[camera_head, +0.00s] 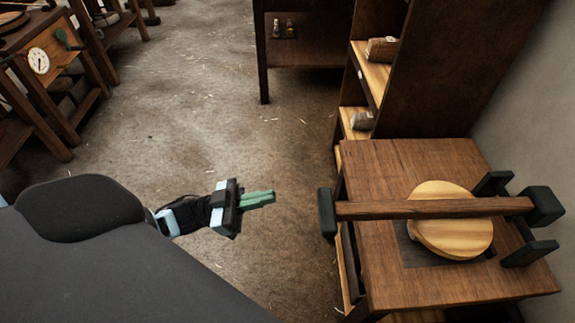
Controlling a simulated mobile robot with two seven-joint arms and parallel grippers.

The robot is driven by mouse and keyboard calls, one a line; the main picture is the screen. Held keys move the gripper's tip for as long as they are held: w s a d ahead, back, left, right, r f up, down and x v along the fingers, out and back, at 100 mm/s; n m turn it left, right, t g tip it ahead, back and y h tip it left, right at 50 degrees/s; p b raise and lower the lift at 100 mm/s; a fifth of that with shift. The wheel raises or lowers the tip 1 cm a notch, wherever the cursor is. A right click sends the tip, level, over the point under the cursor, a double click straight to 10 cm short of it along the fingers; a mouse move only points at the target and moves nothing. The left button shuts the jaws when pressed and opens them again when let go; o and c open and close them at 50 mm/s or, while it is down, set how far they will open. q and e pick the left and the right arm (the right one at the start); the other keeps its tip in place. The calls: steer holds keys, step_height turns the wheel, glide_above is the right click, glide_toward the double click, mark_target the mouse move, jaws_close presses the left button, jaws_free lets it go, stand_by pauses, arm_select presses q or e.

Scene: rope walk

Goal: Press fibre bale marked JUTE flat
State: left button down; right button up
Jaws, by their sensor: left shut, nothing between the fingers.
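A press table (395,270) stands at the right. Its wooden lever (400,209) lies level across the top, with a dark green grip (327,213) at its left end and a dark green pivot block (544,206) at its right end. A round pale wooden plate (455,241) lies under the lever. No bale marked JUTE can be made out; whether one is under the plate is hidden. My left gripper (258,199) is shut and empty over the floor, left of the lever's grip and apart from it. My right gripper is not in view.
A tall dark shelf (440,75) with wrapped bundles stands behind the press. A dark bench (308,55) with small bottles is at the back. A wooden stand with a white dial (38,60) is at the upper left. The floor (210,120) between is clear.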

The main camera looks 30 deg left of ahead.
arm_select(q)
steer(key=s+d+r+p+x, duration=0.15)
steer(key=p+x, duration=0.45)
steer(key=x, duration=0.6)
steer(key=shift+s+a+f+b, duration=0.15)
steer(key=shift+a+f, duration=0.1)
steer(key=shift+f, duration=0.55)
steer(key=shift+s+a+f+b, duration=0.15)
steer(key=shift+a+f, duration=0.1)
steer(key=shift+f, duration=0.5)
steer(key=shift+s+a+f+b, duration=0.15)
steer(key=shift+a+f, duration=0.1)
steer(key=shift+f, duration=0.55)
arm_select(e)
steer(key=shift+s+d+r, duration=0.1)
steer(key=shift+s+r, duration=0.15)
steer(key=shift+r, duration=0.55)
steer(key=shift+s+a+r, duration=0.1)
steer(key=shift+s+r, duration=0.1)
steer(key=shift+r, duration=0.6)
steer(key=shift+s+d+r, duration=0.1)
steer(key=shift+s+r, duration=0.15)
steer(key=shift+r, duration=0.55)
